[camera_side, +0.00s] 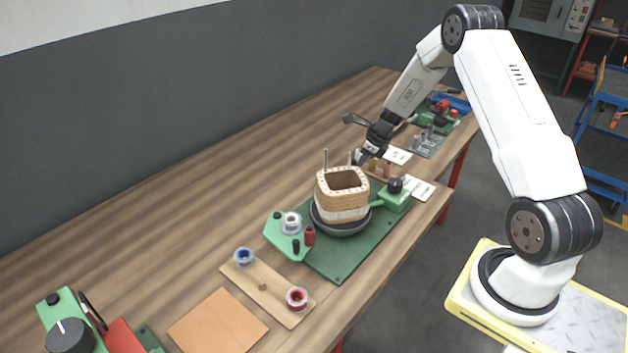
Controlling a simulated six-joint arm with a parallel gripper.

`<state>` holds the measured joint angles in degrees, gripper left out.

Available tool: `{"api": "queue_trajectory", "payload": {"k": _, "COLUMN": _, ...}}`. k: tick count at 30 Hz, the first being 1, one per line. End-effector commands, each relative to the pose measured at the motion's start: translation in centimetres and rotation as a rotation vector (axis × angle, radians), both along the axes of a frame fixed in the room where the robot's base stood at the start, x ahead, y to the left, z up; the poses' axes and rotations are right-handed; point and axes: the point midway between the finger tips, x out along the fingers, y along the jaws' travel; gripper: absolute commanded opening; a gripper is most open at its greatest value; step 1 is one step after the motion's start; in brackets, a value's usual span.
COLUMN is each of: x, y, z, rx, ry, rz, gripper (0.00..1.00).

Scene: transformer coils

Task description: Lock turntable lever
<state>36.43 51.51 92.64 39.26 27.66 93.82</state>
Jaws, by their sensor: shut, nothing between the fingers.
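The turntable (345,230) is a dark round dish on a green base plate (338,266). A square tan coil (342,205) with an open top sits upright on it. A green block with a black knob (395,186) stands at the turntable's right; a green arm (379,203) runs from it toward the dish. I take this for the lever, and I cannot tell whether it is locked. My gripper (361,159) is shut and empty, pointing down behind the coil, apart from the lever. Its fingertips are small and partly hidden.
A wooden board with blue (244,257) and red (297,297) spools lies in front. A green holder (290,237) with a white tape roll is left of the turntable. Small posts (376,165) and white cards (418,187) lie near my gripper.

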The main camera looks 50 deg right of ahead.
Motion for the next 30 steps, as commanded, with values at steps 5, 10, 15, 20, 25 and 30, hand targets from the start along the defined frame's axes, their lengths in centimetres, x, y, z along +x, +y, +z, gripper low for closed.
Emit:
{"api": "queue_trajectory", "payload": {"k": 5, "x": 1.0, "y": -0.2, "z": 0.0, "rx": 0.001, "ry": -0.001, "rz": 0.155, "gripper": 0.00}}
{"api": "queue_trajectory", "payload": {"k": 10, "x": 1.7, "y": -0.2, "z": 0.0, "rx": 0.000, "ry": -0.001, "rz": 0.271, "gripper": 0.00}}
{"api": "queue_trajectory", "payload": {"k": 15, "x": 2.1, "y": -0.2, "z": 0.0, "rx": 0.000, "ry": 0.000, "rz": 0.346, "gripper": 0.00}}
{"api": "queue_trajectory", "payload": {"k": 20, "x": 2.3, "y": -0.2, "z": 0.0, "rx": 0.001, "ry": -0.001, "rz": 0.378, "gripper": 0.00}}
{"api": "queue_trajectory", "payload": {"k": 25, "x": 2.3, "y": -0.2, "z": 0.0, "rx": 0.001, "ry": 0.000, "rz": 0.386, "gripper": 0.00}}
{"api": "queue_trajectory", "payload": {"k": 30, "x": 2.3, "y": -0.2, "z": 0.0, "rx": 0.000, "ry": 0.000, "rz": 0.385, "gripper": 0.00}}
